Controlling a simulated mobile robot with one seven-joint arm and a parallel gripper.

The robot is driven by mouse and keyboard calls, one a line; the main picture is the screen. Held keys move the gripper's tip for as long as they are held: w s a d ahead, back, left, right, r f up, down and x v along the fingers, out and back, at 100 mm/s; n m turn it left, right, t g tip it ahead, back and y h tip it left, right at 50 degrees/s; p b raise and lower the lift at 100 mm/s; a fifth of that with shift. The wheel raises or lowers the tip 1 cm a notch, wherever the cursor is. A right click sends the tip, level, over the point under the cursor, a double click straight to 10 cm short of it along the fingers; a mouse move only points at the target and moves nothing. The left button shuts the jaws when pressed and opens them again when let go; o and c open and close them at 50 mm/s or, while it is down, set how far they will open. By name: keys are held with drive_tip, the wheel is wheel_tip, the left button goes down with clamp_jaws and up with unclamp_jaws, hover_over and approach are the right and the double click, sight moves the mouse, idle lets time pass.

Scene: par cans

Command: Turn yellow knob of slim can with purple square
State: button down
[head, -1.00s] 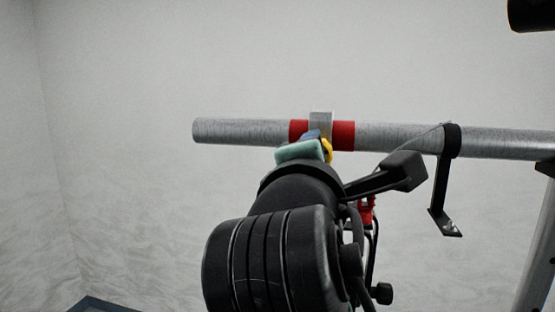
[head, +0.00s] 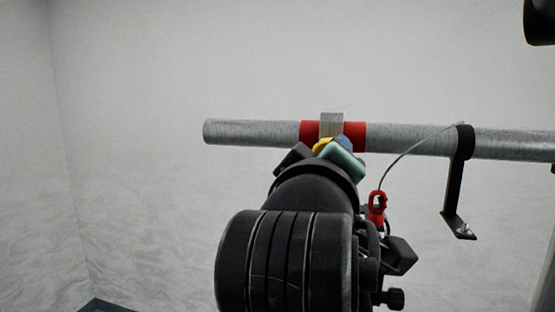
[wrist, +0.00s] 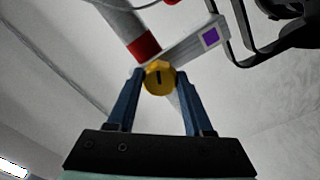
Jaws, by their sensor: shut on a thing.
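The yellow knob (wrist: 160,78) sits between the two blue fingers of my gripper (wrist: 160,82), which are shut on it from both sides. A dark slot shows on its face. Above it in the wrist view, a grey clamp (wrist: 185,45) bears the purple square (wrist: 211,37). In the head view, the yellow knob (head: 322,146) peeks out below the grey clamp (head: 331,124) on the pipe. My gripper (head: 340,148) is mostly hidden there by my arm. The slim can's body is largely hidden; black bracket parts (wrist: 243,45) show at the upper right of the wrist view.
A horizontal grey pipe (head: 255,133) with red bands (head: 355,136) carries the clamp. A red clip (head: 377,207) hangs on a thin cable right of my arm. A black bracket (head: 460,185) hangs from the pipe farther right. The space left of my arm is clear.

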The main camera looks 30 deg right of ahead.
drive_tip(key=shift+w+r+n+b, duration=0.1)
drive_tip(key=shift+n+b, duration=1.15)
drive_tip(key=shift+n, duration=5.4)
drive_tip(key=shift+r+n+b, duration=0.1)
drive_tip(key=shift+n+b, duration=1.15)
drive_tip(key=shift+n, duration=5.4)
drive_tip(key=shift+c, duration=1.5)
unclamp_jaws()
drive_tip(key=shift+a, duration=0.1)
